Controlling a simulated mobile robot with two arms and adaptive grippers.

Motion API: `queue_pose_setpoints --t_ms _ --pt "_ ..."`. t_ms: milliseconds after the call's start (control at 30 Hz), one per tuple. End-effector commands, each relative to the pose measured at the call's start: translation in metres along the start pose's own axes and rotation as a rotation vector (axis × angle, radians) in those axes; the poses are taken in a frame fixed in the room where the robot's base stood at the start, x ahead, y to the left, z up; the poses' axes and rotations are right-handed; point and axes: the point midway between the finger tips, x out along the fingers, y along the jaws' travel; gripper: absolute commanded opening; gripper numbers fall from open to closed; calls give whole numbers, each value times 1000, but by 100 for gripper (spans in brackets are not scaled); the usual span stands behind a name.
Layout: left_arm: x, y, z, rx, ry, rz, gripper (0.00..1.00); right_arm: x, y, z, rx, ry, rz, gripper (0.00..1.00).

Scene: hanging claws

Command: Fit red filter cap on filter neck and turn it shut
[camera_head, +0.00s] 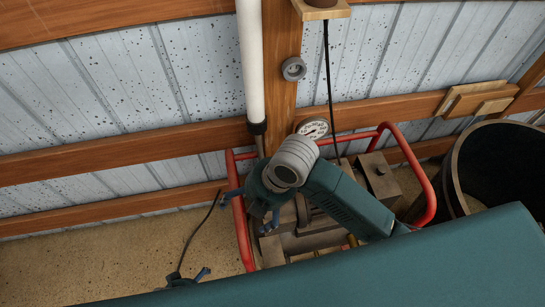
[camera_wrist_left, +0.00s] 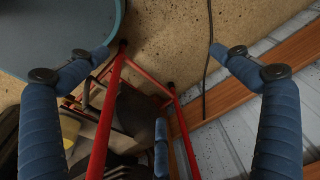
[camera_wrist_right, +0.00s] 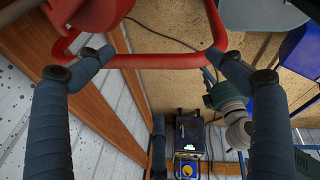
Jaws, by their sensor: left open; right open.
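I cannot make out a red filter cap in any view. A grey ring-shaped fitting (camera_head: 293,68) sits on the wooden post in the head view; I cannot tell whether it is the filter neck. My right gripper (camera_head: 248,212) is open and empty over the left side of a red tube frame. In the right wrist view, a red tube shows beyond its open fingers (camera_wrist_right: 160,57). My left gripper (camera_wrist_left: 160,50) is open and empty in its wrist view, with red tubes and the floor beyond. In the head view, only a small part of it shows at the lower edge.
A white pipe (camera_head: 251,60) and a black cable (camera_head: 329,80) hang near the post. A dark round tub (camera_head: 453,170) stands at right. A dark box (camera_wrist_right: 190,135) shows in the right wrist view.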

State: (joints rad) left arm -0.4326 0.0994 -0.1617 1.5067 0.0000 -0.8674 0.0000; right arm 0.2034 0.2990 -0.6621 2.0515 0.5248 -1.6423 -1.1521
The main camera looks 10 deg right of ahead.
Motion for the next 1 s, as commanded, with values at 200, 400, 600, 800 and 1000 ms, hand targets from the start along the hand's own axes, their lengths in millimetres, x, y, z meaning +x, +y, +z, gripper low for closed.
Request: queue_pose_setpoints --t_ms 200,400,600,800,1000 --pt "74 5 85 11 -57 6 100 -3 30 27 -633 -42 -152 92" --pt "107 6 156 20 -89 8 100 -22 50 73 -1043 -56 -309 92" --pt "115 6 192 25 -103 9 100 -37 59 100 -1219 -46 -395 92" --pt "114 6 197 25 -104 9 100 -28 55 106 -1242 -39 -407 92" --pt "110 5 196 25 -105 9 100 4 45 114 -1240 -40 -408 92"
